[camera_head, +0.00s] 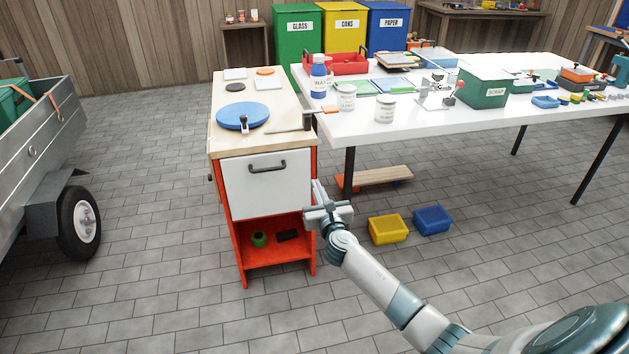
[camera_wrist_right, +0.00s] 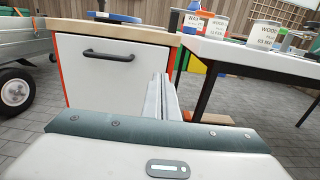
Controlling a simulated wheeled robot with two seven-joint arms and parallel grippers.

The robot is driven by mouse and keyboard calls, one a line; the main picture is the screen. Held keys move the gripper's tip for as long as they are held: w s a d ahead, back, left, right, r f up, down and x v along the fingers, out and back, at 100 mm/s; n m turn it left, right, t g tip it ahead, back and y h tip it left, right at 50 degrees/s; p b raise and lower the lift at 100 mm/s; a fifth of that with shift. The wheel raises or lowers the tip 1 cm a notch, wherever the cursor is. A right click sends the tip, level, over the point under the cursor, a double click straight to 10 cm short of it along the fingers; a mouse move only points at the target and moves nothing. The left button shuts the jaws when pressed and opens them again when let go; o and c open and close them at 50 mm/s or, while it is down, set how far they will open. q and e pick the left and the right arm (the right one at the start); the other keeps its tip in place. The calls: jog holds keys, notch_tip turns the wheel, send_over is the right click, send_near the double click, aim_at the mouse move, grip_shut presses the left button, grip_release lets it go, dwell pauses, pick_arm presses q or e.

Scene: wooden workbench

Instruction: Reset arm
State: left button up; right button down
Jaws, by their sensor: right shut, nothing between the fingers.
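My right arm comes in from the lower right of the head view. Its gripper (camera_head: 318,192) is beside the right front edge of the wooden workbench (camera_head: 270,142), below the worktop. The fingers are shut and empty. In the right wrist view the shut fingers (camera_wrist_right: 161,97) point forward, to the right of the bench's white drawer front (camera_wrist_right: 118,75) with its dark handle (camera_wrist_right: 109,56). The drawer looks shut. I cannot tell whether the fingers touch the bench. My left gripper is not in view.
A white table (camera_head: 420,122) with bottles, cans and a green box (camera_head: 484,90) stands right of the bench. Yellow (camera_head: 387,229) and blue (camera_head: 432,220) bins lie on the floor near my right arm. A trailer (camera_head: 45,135) stands left. Paved floor between trailer and bench is clear.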

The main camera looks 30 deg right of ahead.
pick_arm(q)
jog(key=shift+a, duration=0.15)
pick_arm(e)
jog(key=shift+s+a, duration=0.1)
jog(key=shift+s, duration=0.1)
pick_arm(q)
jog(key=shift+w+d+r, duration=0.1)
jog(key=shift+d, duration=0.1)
